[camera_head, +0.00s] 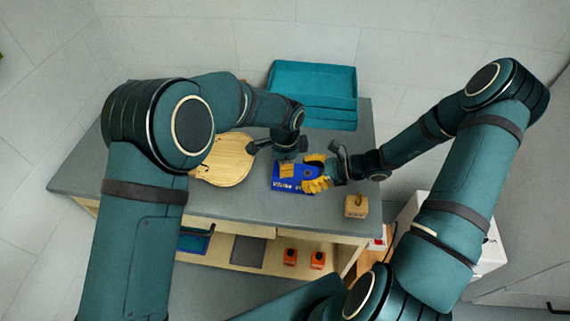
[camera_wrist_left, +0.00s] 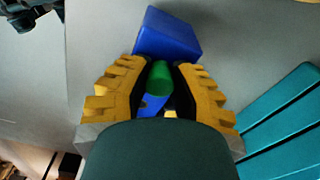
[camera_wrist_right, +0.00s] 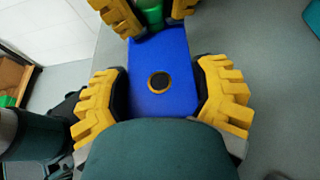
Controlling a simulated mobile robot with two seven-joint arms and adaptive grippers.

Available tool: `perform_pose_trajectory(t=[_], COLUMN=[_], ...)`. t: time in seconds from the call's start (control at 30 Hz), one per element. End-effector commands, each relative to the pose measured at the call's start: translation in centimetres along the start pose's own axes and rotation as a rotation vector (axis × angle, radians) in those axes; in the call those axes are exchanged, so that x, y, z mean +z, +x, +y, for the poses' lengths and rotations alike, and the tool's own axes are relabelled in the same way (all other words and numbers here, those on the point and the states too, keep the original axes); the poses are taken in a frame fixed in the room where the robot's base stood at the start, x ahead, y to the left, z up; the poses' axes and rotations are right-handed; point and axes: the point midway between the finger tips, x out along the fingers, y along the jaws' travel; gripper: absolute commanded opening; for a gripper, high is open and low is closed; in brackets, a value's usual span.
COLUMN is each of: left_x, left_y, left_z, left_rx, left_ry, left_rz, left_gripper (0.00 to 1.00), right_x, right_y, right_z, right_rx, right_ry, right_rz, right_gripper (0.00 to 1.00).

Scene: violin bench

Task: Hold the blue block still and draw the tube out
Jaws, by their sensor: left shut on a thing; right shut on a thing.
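The blue block (camera_head: 282,187) is on the grey bench between my two grippers, with lettering on its front face. In the right wrist view, my right gripper (camera_wrist_right: 158,72) has a finger on each side of the blue block (camera_wrist_right: 180,105), which shows a dark round spot on its face. My left gripper (camera_wrist_left: 160,70) is shut on the green tube (camera_wrist_left: 159,80), with the block (camera_wrist_left: 168,35) just beyond. The tube (camera_wrist_right: 150,14) also shows at the block's far end, between the left fingers. The tube's inner end is hidden. In the head view, my right gripper (camera_head: 316,178) is at the block's right side.
A round wooden board (camera_head: 225,162) lies left of the block. A teal case (camera_head: 314,90) stands at the back of the bench. A small wooden block (camera_head: 356,206) sits at the front right. Two orange items (camera_head: 290,257) are on the shelf below.

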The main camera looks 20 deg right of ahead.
Motion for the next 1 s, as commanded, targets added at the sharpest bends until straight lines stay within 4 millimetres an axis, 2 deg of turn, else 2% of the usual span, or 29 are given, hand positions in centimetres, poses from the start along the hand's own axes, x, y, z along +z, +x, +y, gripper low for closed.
perform_pose_trajectory(t=[1.0], left_x=[-0.05], left_y=[-0.97], left_z=[-0.02], left_rx=[0.000], left_ry=[0.000], left_rz=[0.000], left_gripper=[0.00], right_x=[0.01], right_y=[0.00], right_z=[0.00], right_rx=[0.000], right_ry=[0.000], right_rz=[0.000], right_gripper=[0.22])
